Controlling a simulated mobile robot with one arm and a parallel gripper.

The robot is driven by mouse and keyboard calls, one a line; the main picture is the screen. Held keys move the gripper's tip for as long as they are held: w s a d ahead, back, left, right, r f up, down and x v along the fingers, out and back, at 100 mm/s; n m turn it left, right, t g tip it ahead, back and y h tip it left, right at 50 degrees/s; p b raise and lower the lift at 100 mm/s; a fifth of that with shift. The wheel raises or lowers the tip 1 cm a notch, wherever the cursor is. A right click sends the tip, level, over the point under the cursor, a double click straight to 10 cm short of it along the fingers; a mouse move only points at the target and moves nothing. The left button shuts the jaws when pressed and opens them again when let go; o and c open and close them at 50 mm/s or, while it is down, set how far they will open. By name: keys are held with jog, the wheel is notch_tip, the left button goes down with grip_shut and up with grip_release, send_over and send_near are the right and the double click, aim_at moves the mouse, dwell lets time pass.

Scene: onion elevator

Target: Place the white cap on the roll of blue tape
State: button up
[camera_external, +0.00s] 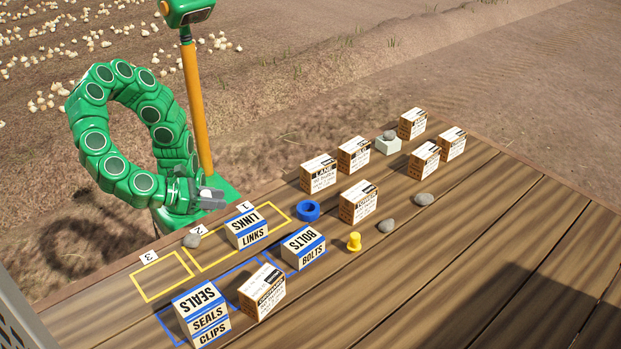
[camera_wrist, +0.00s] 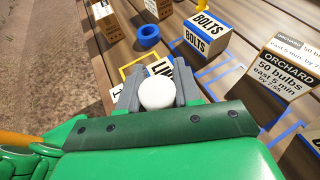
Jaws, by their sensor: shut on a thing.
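The white cap (camera_wrist: 158,93) is held between the two grey fingers of my gripper (camera_wrist: 158,84) in the wrist view. In the external view my gripper (camera_external: 210,198) is at the table's left rear edge, left of the LINKS box, with the white cap (camera_external: 205,193) small between its fingers. The roll of blue tape (camera_external: 308,211) lies flat on the table, right of and apart from my gripper.
The LINKS box (camera_external: 246,230) stands between my gripper and the tape. The BOLTS box (camera_external: 303,248), a yellow peg-like piece (camera_external: 354,242), a brown carton (camera_external: 358,203) and stones surround the tape. The SEALS box (camera_external: 202,314) is nearer the front. The right foreground planks are clear.

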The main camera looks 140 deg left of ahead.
jog(key=s+a+r+n+g, duration=0.2)
jog(key=s+a+g, duration=0.1)
jog(key=a, duration=0.9)
jog(key=s+a+r+n+g, duration=0.1)
jog(key=s+a+n+g, duration=0.15)
jog(key=a, duration=0.85)
send_over(313, 204)
jog(key=shift+y, duration=0.4)
notch_tip(313, 204, down, 9)
jog(key=shift+s+d+f, duration=0.15)
jog(key=shift+w+f, duration=0.25)
jog(key=shift+f, duration=1.6)
jog(key=shift+f, duration=0.1)
jog(key=o, duration=1)
